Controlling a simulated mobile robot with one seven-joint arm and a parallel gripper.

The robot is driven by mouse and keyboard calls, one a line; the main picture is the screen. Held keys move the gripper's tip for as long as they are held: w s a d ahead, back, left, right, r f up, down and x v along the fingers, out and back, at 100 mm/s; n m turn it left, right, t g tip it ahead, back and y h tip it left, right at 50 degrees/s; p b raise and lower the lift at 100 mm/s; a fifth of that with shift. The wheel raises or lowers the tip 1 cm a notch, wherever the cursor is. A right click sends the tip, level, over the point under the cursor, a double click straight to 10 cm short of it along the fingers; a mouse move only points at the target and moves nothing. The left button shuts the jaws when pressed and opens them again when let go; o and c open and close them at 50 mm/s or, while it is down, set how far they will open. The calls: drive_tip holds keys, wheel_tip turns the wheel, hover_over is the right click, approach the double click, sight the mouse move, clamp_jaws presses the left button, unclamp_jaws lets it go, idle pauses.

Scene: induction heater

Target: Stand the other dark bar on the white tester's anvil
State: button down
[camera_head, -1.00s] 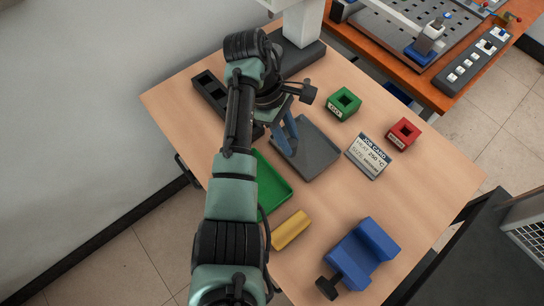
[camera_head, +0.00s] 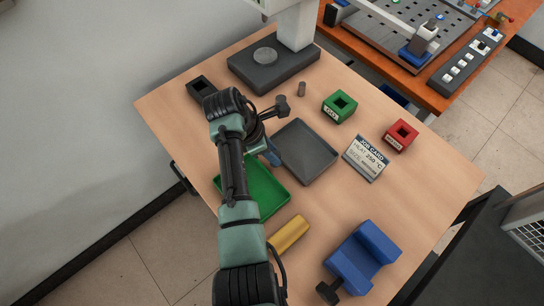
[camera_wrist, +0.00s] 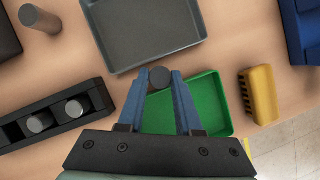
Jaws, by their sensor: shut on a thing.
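My gripper (camera_wrist: 160,88) is shut on a dark round bar (camera_wrist: 160,77), seen end-on between the blue fingertips in the wrist view. In the head view my gripper (camera_head: 272,156) is low by the grey tray (camera_head: 318,147) and the green tray (camera_head: 282,186), and the arm hides the held bar. The white tester (camera_head: 297,24) stands at the back on a dark base (camera_head: 301,66). Its round grey anvil (camera_head: 265,55) is bare. Another dark bar (camera_head: 301,90) stands upright on the table beside the base; it also shows in the wrist view (camera_wrist: 41,18).
A black rack (camera_head: 201,84) at the left holds two bars (camera_wrist: 74,109) in the wrist view. Green (camera_head: 339,112) and red (camera_head: 401,139) socket blocks, a job card (camera_head: 366,160), a yellow block (camera_head: 289,233) and a blue stand (camera_head: 360,258) occupy the right and front.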

drive_tip(key=shift+f, duration=1.55)
drive_tip(key=shift+f, duration=0.15)
drive_tip(key=c, duration=0.6)
unclamp_jaws()
